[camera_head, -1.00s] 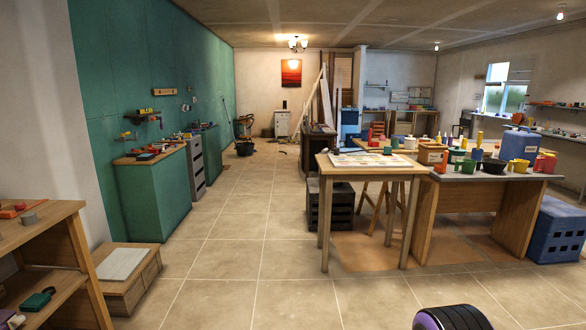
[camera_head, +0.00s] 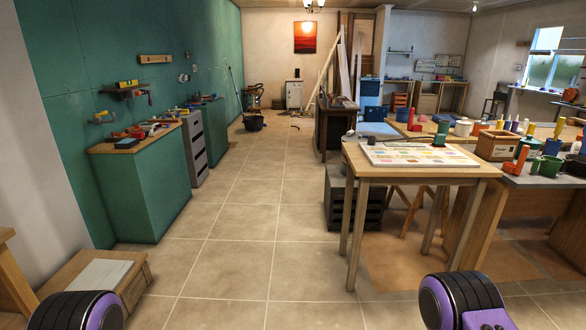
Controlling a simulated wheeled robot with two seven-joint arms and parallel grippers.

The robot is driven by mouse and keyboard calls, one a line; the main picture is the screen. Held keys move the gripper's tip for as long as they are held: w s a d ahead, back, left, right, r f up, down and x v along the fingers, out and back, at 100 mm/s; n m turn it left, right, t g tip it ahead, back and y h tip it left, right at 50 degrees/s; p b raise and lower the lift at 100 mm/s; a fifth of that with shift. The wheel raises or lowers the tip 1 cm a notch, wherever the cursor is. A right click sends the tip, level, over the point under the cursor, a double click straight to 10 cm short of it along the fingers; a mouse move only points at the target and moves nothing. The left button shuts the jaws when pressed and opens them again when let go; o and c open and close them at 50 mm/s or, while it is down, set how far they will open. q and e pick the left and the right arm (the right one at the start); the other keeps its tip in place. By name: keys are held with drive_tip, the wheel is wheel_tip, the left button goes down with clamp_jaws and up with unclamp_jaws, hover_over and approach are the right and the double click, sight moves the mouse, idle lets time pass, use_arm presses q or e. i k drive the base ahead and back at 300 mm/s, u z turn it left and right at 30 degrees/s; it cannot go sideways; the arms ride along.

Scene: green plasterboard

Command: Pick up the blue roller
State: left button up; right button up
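I cannot make out a blue roller for certain among the small items in view. Small tools lie on the green cabinet's wooden top (camera_head: 115,147) at the left, too small to tell apart. Black and purple parts of my own arms show at the bottom left and bottom right. Neither gripper's fingers are in view.
A tiled floor aisle (camera_head: 265,215) runs clear down the middle. A low wooden box (camera_head: 130,290) stands at the lower left. A dark crate (camera_head: 345,205) sits beside the table's left legs. A cluttered workbench (camera_head: 540,180) is at the right.

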sight(349, 133)
drive_tip(key=i, duration=7.1)
drive_tip(key=z, duration=3.65)
